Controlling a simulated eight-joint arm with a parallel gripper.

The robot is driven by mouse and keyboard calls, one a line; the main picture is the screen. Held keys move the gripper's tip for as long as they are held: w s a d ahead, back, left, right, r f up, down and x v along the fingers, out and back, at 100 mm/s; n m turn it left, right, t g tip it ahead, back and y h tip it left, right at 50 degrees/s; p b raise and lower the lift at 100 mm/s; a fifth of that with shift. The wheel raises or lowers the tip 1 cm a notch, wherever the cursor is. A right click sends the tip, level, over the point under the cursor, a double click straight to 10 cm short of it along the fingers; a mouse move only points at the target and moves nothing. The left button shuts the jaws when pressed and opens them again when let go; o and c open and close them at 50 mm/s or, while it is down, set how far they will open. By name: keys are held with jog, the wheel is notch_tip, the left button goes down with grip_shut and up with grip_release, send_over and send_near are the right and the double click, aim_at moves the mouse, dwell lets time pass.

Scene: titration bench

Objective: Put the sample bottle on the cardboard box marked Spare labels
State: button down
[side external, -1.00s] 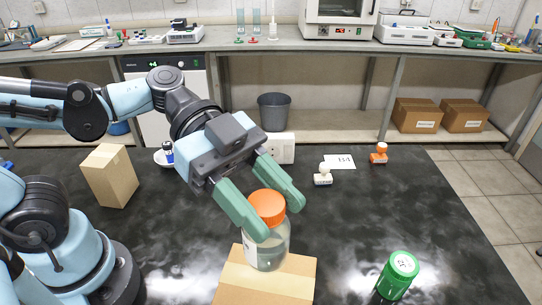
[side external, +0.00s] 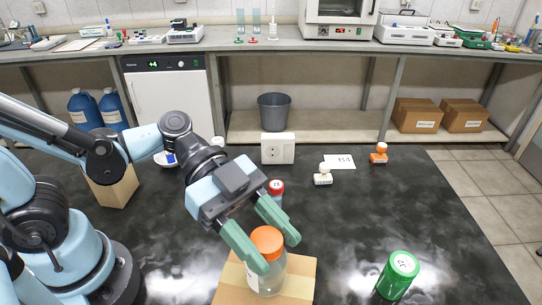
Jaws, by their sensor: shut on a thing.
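The sample bottle (side external: 272,277) is clear with an orange cap and a white label at its left. My gripper (side external: 278,254) has its green fingers shut on the bottle, one on each side just under and beside the cap. The bottle is upright, over the top of a cardboard box (side external: 232,279) at the front of the black bench. Its base appears to be at the box top, but I cannot tell if it touches. No marking is readable on this box, and the frame edge cuts off its front.
A red-capped bottle (side external: 276,188) is just behind my gripper. Another cardboard box (side external: 115,192) stands at left behind my arm.

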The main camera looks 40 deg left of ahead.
jog(key=c, duration=0.5)
grip_release()
jog(key=shift+f, duration=0.1)
jog(key=v, duration=1.2)
jog(key=w+a+f+n+t+y, duration=0.4)
jog(key=f+n+y, duration=0.3)
jog(key=n, duration=0.4)
jog(key=w+a+n+t+y, duration=0.3)
jog(key=w+a+n+y, duration=0.1)
jog(key=a+n+y, duration=0.2)
jog(key=shift+w+a+r+n, duration=0.25)
jog(key=shift+a+n, duration=0.25)
jog(key=shift+a, duration=0.7)
